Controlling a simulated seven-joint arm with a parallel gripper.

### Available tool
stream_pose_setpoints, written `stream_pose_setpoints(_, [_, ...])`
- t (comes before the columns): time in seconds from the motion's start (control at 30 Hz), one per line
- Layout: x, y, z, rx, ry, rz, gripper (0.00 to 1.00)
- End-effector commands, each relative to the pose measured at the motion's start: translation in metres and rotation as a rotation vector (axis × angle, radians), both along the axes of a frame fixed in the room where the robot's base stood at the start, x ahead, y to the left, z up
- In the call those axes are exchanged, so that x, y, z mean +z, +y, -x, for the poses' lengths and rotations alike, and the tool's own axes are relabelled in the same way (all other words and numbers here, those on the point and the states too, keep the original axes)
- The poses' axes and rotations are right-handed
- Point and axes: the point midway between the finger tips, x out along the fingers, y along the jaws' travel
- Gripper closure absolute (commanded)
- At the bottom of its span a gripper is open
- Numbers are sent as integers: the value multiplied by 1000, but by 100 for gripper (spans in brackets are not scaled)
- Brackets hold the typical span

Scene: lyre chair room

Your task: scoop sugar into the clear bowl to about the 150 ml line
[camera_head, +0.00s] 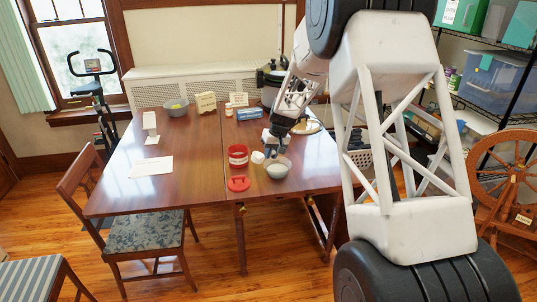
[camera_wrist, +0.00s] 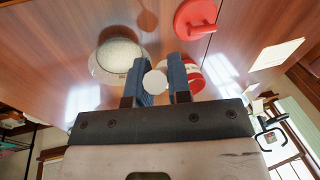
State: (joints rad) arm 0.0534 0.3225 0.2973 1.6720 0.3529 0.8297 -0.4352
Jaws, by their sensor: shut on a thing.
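The clear bowl (camera_head: 278,170) stands near the table's front edge, with pale, grainy contents; it also shows in the wrist view (camera_wrist: 118,62). No fill line is readable. A red-and-white tub (camera_head: 238,156) stands open left of the bowl, and its red lid (camera_head: 238,184) lies in front of it. My gripper (camera_head: 271,148) is above the table just behind the bowl. In the wrist view my gripper (camera_wrist: 160,82) is shut on a small white rounded thing, seemingly the scoop (camera_wrist: 155,81). The scoop's white end (camera_head: 257,157) shows between tub and bowl; its contents cannot be seen.
A white paper (camera_head: 151,166) lies on the table's left half. Small signs, a blue box (camera_head: 249,114), a green-yellow bowl (camera_head: 176,106) and a dark pot (camera_head: 271,78) are towards the back. A plate (camera_head: 306,126) lies right of my gripper. The table's left front is clear.

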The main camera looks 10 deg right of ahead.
Motion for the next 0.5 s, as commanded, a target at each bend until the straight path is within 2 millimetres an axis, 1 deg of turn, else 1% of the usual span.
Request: stream_pose_setpoints(0.5, [-1,-19,0,-1,1,-95,100])
